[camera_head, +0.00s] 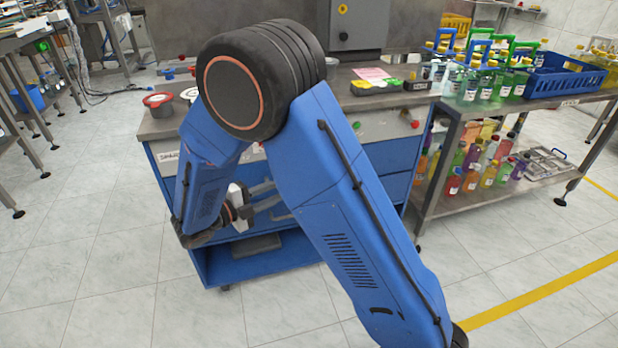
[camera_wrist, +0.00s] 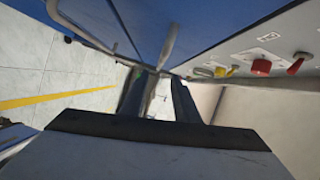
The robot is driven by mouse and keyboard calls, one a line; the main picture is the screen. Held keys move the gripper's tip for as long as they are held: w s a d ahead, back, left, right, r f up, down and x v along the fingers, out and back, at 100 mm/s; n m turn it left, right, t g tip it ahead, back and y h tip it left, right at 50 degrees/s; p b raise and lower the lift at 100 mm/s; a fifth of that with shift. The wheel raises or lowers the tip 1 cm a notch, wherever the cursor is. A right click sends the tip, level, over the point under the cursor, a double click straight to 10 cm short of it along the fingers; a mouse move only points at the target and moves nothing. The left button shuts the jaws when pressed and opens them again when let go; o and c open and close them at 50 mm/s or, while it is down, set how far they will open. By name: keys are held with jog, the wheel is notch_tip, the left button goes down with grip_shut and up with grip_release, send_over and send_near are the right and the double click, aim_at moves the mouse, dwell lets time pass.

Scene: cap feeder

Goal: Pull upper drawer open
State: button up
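The blue cabinet has a drawer front just below its grey control panel. This upper drawer (camera_head: 397,155) shows to the right of my arm and looks closed; my arm hides much of it. My gripper (camera_head: 272,195) is at the cabinet front, partly hidden behind my forearm. In the wrist view my gripper (camera_wrist: 157,72) has its two dark fingers apart, with floor visible between them. A pale handle bar (camera_wrist: 170,42) on the blue front reaches the fingertips. I cannot tell whether it is between them or touching.
A second handle bar (camera_wrist: 98,28) lies beside the fingers. The grey panel with red and yellow knobs (camera_wrist: 261,67) is at right. An open blue shelf (camera_head: 262,262) is below the drawers. A bottle-laden metal table (camera_head: 448,205) stands at right.

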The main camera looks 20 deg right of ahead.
jog(key=x, duration=1.2)
jog(key=shift+d, duration=0.1)
jog(key=shift+c, duration=0.7)
grip_shut()
